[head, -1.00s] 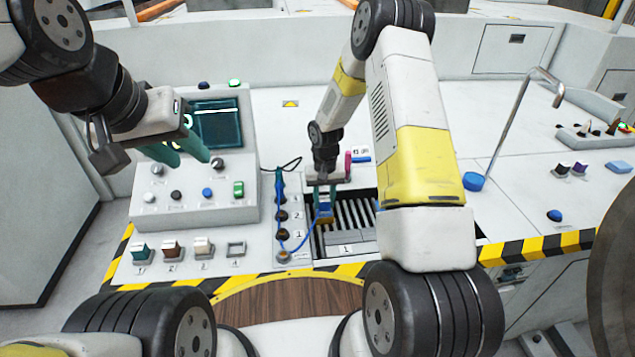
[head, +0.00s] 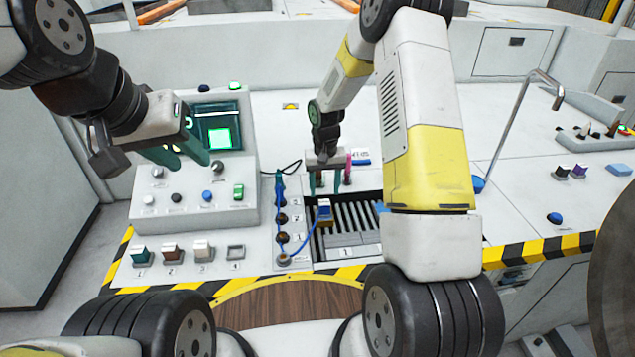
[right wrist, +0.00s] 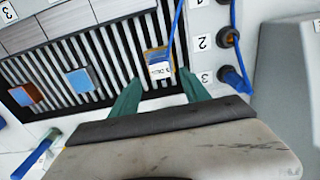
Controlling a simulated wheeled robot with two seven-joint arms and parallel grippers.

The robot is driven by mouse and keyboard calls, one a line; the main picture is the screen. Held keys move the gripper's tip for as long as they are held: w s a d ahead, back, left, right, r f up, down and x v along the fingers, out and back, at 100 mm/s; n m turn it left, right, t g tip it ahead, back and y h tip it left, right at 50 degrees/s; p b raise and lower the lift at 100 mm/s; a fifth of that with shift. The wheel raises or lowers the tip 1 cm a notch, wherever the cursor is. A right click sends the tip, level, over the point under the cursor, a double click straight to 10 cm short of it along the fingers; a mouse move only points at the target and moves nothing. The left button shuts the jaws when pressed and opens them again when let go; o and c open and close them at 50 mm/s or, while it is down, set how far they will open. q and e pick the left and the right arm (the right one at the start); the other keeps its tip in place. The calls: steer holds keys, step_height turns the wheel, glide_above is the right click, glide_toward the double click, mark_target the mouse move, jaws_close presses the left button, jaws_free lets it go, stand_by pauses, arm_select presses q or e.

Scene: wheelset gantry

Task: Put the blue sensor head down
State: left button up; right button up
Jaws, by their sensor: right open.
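The blue sensor head (head: 325,210), with a brown-orange edge and a white label, rests on the dark slatted bay (head: 353,217) at its left side. A blue cable (head: 303,240) runs from it to the socket strip. My right gripper (head: 325,183) is open just behind and above the head, apart from it. In the right wrist view the sensor head (right wrist: 158,63) lies on the slats beyond the two spread green fingers (right wrist: 160,95), with nothing between them. My left gripper (head: 188,156) hangs above the left console, its fingers apart and empty.
The socket strip (head: 282,215) stands left of the bay. The console screen (head: 218,127) shows a bright green square. A blue block (right wrist: 78,80) and a reddish-blue block (right wrist: 26,95) lie on the slats in the wrist view. A bent metal rod (head: 520,120) rises at right.

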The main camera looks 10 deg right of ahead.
step_height(320, 180, up, 5)
step_height(320, 180, up, 10)
steer(key=t, duration=0.1)
glide_above(324, 202)
steer(key=s+d, duration=0.1)
steer(key=s, duration=0.2)
steer(key=s+d+r+t, duration=0.1)
steer(key=s+r+t, duration=0.1)
steer(key=s+r, duration=0.6)
steer(key=s+r+t+y, duration=0.1)
steer(key=s+r, duration=0.3)
steer(key=s, duration=0.4)
steer(key=s+r+t+y, duration=0.1)
steer(key=s+r, duration=0.3)
steer(key=s, duration=0.4)
steer(key=shift+r+n+t, duration=0.2)
steer(key=shift+n+t, duration=0.1)
steer(key=shift+t, duration=0.3)
